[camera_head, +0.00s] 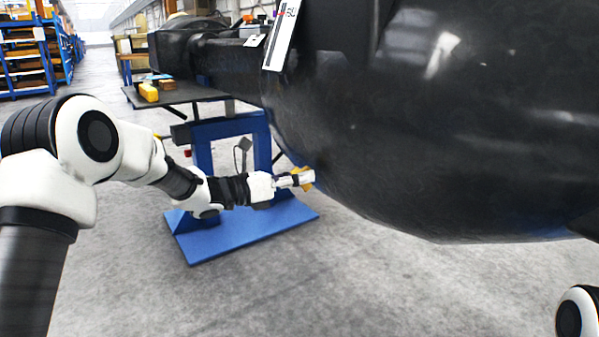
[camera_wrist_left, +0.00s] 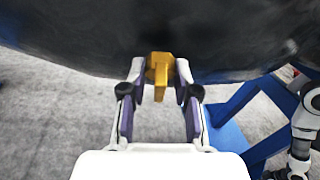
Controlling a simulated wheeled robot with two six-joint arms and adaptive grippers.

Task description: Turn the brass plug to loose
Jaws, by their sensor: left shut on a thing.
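The brass plug (camera_wrist_left: 159,74) sits at the underside of the large black casting (camera_head: 430,120), with a handle-like tab toward my wrist camera. In the head view, only a bit of the brass plug (camera_head: 306,178) shows past the fingers. My left gripper (camera_head: 296,179) reaches in from the left below the casting and is shut on the plug. In the left wrist view, the fingers of the left gripper (camera_wrist_left: 160,75) stand on either side of the plug's head. My right gripper is out of view.
A blue stand (camera_head: 235,235) with a wide floor plate is behind my left arm. A dark bench (camera_head: 185,95) bears a yellow item (camera_head: 148,92). Blue shelving (camera_head: 35,55) stands far left. The floor below the casting is clear.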

